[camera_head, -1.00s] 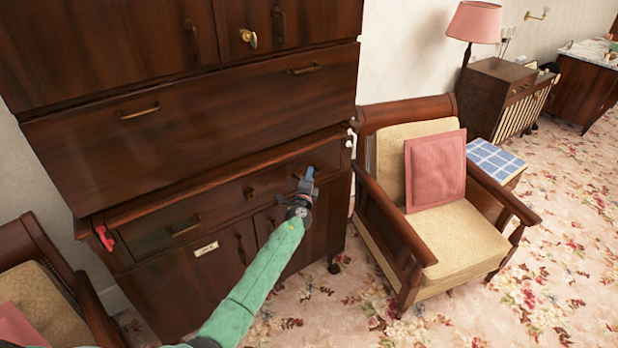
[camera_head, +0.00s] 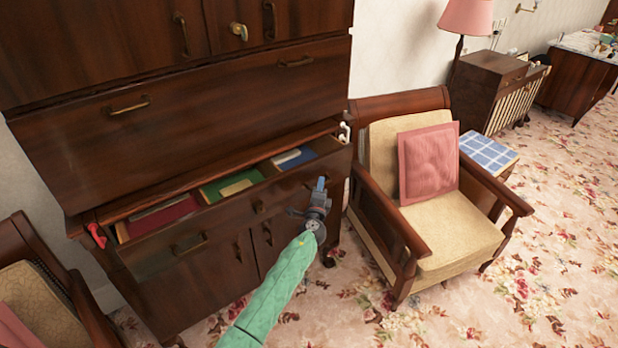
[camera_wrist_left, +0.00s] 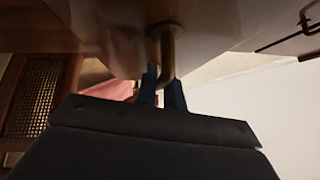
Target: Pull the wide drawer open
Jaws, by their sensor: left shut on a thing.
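The wide drawer (camera_head: 216,219) of the dark wooden cabinet stands partly open in the head view. Red, green and blue flat items, like books, lie inside it. My left gripper (camera_head: 317,196) is at the right part of the drawer front. In the left wrist view the fingers (camera_wrist_left: 161,90) are shut on the drawer's curved metal handle (camera_wrist_left: 166,52). In the head view that handle is hidden behind the gripper. The drawer's other handle (camera_head: 189,244) shows at the left. My right gripper is not in view.
An armchair (camera_head: 445,228) with a pink cushion stands close to the right of the cabinet. Another chair (camera_head: 45,296) is at lower left. A red object (camera_head: 97,236) is at the cabinet's left edge. Floral carpet (camera_head: 345,310) is clear in front.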

